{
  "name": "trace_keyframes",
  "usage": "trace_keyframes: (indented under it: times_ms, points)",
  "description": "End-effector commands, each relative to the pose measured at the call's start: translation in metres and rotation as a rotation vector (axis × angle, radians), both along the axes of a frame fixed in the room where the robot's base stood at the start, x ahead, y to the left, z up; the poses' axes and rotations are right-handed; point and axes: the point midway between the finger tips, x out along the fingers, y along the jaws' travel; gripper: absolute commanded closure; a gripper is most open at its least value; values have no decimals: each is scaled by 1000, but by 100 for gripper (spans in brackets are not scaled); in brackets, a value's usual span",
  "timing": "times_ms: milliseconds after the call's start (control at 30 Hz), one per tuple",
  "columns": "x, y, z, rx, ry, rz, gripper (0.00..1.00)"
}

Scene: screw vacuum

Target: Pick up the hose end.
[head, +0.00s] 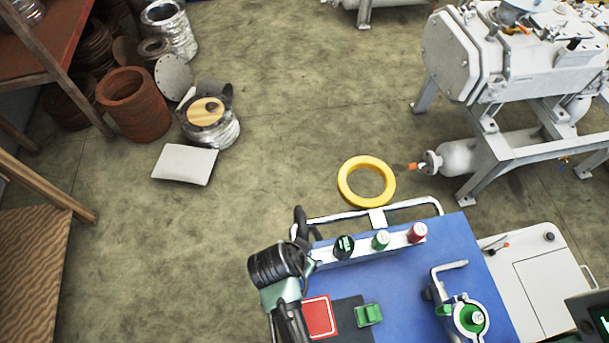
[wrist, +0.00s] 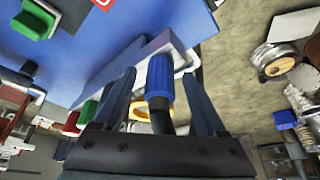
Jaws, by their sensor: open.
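The fingers are open, one on each side, with a visible gap to each. Its dark lower part runs down toward the gripper body. In the head view, my arm is at the left edge of the blue-topped cart (head: 460,245). I cannot make out the blue cylinder there; my arm seems to hide it.
A control box (head: 360,250) with green, black and red knobs stands on the cart beside my arm. A white rail runs behind it. A yellow ring (head: 366,182) lies on the floor beyond. White machinery (head: 480,60) stands at the upper right.

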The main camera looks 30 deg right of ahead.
Motion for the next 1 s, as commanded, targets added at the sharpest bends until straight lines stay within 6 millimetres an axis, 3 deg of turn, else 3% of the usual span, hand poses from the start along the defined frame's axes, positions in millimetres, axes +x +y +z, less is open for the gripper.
trace_keyframes:
  times_ms: [67, 467, 833, 1000]
  points:
    - [0, 0, 0, 0, 0, 0, 30]
    - [0, 0, 0, 0, 0, 0, 100]
    - [0, 0, 2, -1, 0, 0, 100]
    - [1, 0, 20, -2, -5, 0, 100]
